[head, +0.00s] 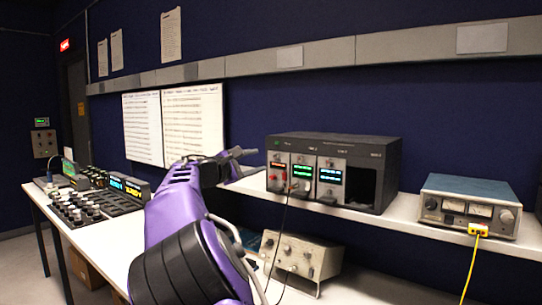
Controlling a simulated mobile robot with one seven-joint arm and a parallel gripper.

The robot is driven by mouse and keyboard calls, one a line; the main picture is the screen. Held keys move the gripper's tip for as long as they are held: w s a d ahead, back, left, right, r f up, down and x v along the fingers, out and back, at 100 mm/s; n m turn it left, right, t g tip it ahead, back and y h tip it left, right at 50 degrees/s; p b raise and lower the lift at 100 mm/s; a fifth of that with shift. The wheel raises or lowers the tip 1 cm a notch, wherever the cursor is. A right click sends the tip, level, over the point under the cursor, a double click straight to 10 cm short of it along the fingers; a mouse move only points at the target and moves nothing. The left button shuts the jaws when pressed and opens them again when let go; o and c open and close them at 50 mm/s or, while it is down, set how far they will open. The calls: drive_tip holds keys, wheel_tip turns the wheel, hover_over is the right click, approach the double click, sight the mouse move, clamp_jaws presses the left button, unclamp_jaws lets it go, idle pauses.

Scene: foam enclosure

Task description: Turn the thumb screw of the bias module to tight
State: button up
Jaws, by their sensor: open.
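The labels are too small to read, so I cannot tell which is the bias module. Its thumb screw and how tight it is cannot be made out. My gripper (247,161) is just left of the rack, at about the height of the module fronts. Its fingers are apart, and nothing shows between them.
A thin dark cable (284,222) hangs from the module fronts. A blue-topped meter box (472,188) with a yellow plug and cable (474,250) stands at the shelf's right. A beige instrument (305,258) sits below the shelf. Consoles with knobs (85,208) fill the left bench.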

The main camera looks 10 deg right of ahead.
sight(274, 156)
drive_tip(key=p+x, duration=0.1)
drive_tip(key=x, duration=0.7)
drive_tip(key=shift+f, duration=0.1)
drive_tip(key=shift+c, duration=0.2)
clamp_jaws()
